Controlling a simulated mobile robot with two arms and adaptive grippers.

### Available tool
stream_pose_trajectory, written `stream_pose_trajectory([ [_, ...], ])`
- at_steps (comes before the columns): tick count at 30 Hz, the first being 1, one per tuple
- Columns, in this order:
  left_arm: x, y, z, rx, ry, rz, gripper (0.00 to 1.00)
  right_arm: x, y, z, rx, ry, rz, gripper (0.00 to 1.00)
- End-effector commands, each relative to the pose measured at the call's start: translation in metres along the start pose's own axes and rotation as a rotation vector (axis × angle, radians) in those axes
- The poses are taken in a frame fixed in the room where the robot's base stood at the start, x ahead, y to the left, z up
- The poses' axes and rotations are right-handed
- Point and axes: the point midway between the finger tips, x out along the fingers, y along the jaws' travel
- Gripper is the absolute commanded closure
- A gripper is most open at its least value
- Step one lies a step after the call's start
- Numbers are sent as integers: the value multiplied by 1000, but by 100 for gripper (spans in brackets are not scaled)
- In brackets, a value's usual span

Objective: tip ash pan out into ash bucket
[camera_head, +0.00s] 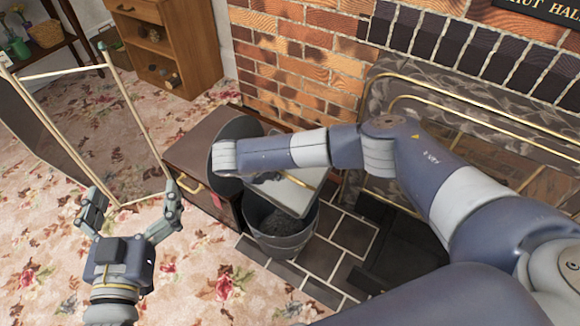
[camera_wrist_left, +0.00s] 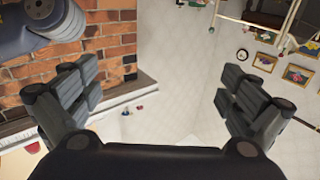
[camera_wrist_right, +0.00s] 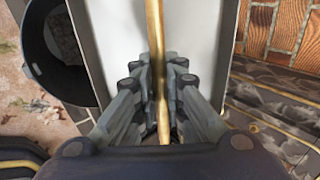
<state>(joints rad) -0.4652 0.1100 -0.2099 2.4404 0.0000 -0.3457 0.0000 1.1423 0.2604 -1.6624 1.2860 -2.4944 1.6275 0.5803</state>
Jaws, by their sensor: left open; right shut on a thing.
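The ash bucket (camera_head: 283,246) is a dark grey metal pail with dark ash in it, standing upright on the tiled hearth. It also shows in the right wrist view (camera_wrist_right: 75,88). The ash pan (camera_head: 293,198) is a pale grey tray with a brass handle, held tilted above the bucket's rim. In the right wrist view, the right gripper (camera_wrist_right: 158,78) is shut on the pan's brass handle (camera_wrist_right: 155,35). My right arm hides most of that gripper and part of the pan in the head view. My left gripper (camera_head: 130,203) is open and empty, apart from the bucket, at the left.
A brown box (camera_head: 198,150) with a brass handle stands behind the bucket. A round grey lid-like disc (camera_head: 228,130) leans there. A brass-framed screen (camera_head: 60,140) stands at the left. The fireplace surround (camera_head: 480,120) is at the right. Floral carpet (camera_head: 190,285) is clear in front.

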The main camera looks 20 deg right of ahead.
Motion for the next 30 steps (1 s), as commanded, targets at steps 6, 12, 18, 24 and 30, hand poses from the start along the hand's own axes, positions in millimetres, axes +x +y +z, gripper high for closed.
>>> stream_pose_trajectory([
  [6,-4,-3,20,2,-108,-6,0,-3,-6,1,3,-2,49,100],
  [12,-9,-6,38,4,-202,-12,0,-4,-9,1,2,-1,105,100],
  [18,-16,-8,56,4,-296,-18,0,-6,-13,1,3,-2,166,100],
  [24,-25,-10,72,5,-389,-23,0,-7,-18,0,4,-1,249,100],
  [30,-36,-13,88,4,-481,-29,0,-10,-26,0,7,-1,371,100],
])
